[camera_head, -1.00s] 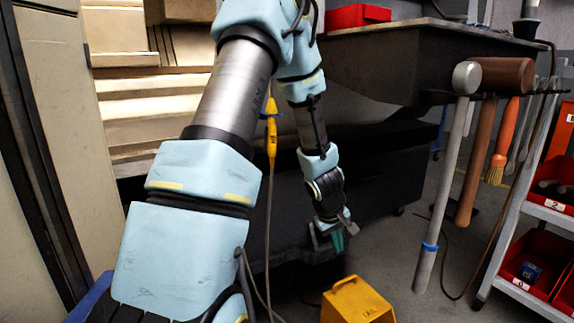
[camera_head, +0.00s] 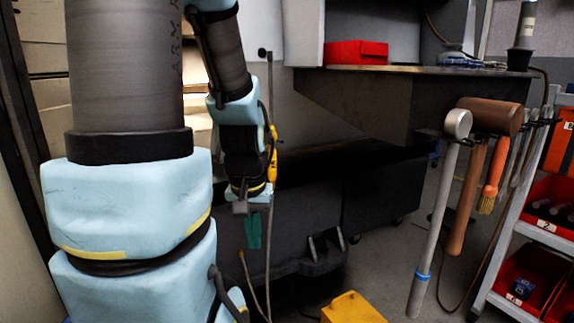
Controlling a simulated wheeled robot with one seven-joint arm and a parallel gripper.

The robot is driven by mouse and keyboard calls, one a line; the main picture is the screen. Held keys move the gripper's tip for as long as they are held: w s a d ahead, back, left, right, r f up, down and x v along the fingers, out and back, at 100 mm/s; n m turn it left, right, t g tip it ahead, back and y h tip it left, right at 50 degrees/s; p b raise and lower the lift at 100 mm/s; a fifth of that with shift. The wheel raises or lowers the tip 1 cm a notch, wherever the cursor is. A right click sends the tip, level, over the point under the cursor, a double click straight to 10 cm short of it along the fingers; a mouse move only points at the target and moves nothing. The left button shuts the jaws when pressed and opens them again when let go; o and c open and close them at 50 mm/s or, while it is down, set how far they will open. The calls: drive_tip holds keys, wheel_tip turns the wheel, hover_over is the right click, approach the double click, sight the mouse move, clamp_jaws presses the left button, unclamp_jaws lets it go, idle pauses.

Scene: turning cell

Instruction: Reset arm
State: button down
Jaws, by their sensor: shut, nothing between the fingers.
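My arm stands at the left of the head view, light blue and grey, with its forearm bent down to my gripper (camera_head: 252,222). The gripper points down, in front of the dark lower body of the machine. It is small in the picture, with green fingers hanging together and nothing seen between them. A yellow pendant (camera_head: 271,155) on a cable hangs just right of my wrist, close to it in the picture; I cannot tell whether they touch.
A yellow box (camera_head: 352,308) stands on the floor ahead. Hammers (camera_head: 436,215) and a brush (camera_head: 492,180) hang at the right. A cart with red bins (camera_head: 530,278) is at the far right. A red bin (camera_head: 356,52) sits on the dark bench (camera_head: 370,105). Grey floor shows between.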

wheel_tip(320, 180, up, 32)
drive_tip(key=p, duration=3)
drive_tip(key=shift+f, duration=0.1)
